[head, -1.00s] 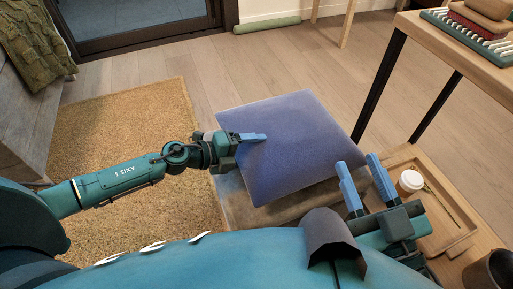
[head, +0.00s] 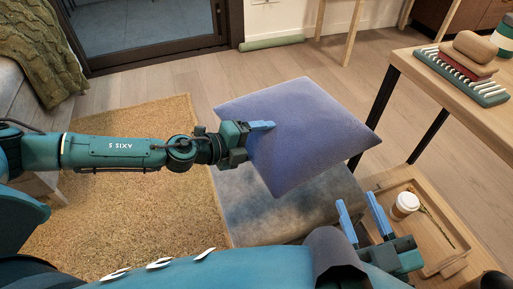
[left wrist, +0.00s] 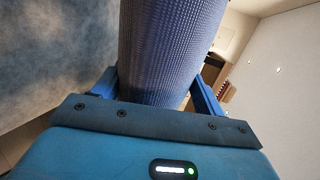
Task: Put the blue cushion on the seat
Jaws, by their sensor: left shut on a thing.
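The blue cushion (head: 305,130) is a square, blue-violet pillow in the middle of the head view. My left gripper (head: 262,126) is shut on its left edge and holds it tilted above a grey-blue mottled seat (head: 270,212). In the left wrist view the cushion (left wrist: 165,50) fills the space between the two blue fingers. The mottled grey surface shows at the left there (left wrist: 55,60). The cushion hides the far part of the seat. My right gripper (head: 360,215) is open and empty, to the right of the seat, its fingers apart.
A wooden tray (head: 445,262) with a white cup (head: 405,205) lies at the lower right. A wooden table (head: 450,88) with dark legs stands at the right, with a rack and blocks on it. A tan shag rug (head: 120,210) covers the floor at left. A green roll (head: 272,42) lies by the wall.

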